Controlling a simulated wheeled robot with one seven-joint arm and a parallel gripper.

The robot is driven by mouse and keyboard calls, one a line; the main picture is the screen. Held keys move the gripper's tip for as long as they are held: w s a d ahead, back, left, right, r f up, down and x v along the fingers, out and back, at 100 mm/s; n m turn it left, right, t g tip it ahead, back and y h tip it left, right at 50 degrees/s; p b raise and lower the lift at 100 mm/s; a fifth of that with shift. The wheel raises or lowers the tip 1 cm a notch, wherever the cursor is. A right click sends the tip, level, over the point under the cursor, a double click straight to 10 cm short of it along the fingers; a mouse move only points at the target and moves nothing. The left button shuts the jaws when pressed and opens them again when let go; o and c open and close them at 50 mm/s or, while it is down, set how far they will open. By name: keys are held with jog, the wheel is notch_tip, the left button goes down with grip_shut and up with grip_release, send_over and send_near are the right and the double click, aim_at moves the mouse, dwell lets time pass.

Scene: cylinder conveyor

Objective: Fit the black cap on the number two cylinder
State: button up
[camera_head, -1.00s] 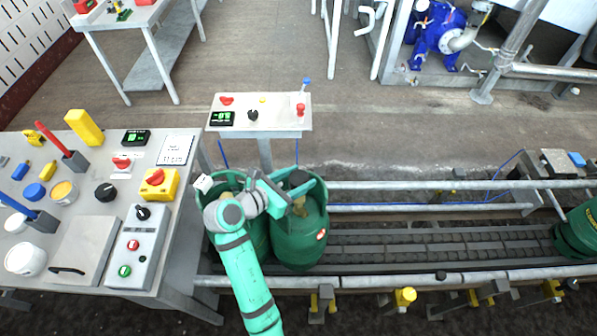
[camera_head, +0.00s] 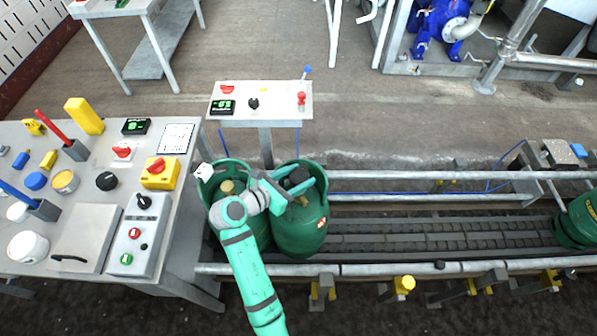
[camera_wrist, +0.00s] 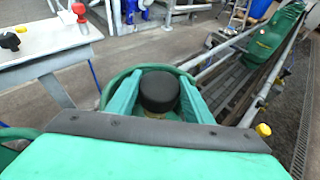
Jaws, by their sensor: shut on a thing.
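My gripper (camera_head: 288,187) is shut on the black cap (camera_wrist: 158,92), with a green finger on each side of it. In the head view the black cap (camera_head: 298,177) shows at the fingertips, inside the collar of the right one of two close green cylinders (camera_head: 303,232). In the wrist view a little brass-coloured valve (camera_wrist: 154,115) shows just below the cap. I cannot tell whether the cap touches the valve. The left green cylinder (camera_head: 262,232) is partly hidden by my arm, and its valve looks bare. I cannot read a number on either cylinder.
The cylinders stand on a chain conveyor (camera_head: 420,240) between metal rails (camera_head: 420,268). Another green cylinder (camera_head: 577,222) stands far right. A control stand (camera_head: 270,114) is behind, and a crowded workbench (camera_head: 80,225) is at left. The conveyor middle is clear.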

aim_at(298, 182)
jog(key=shift+f, duration=0.45)
jog(key=shift+f, duration=1.05)
dwell(1.4)
jog(key=shift+r, duration=0.1)
jog(key=shift+r, duration=0.65)
jog(key=shift+f, duration=0.7)
dwell(1.3)
jog(key=o, duration=1.1)
jog(key=shift+f, duration=0.1)
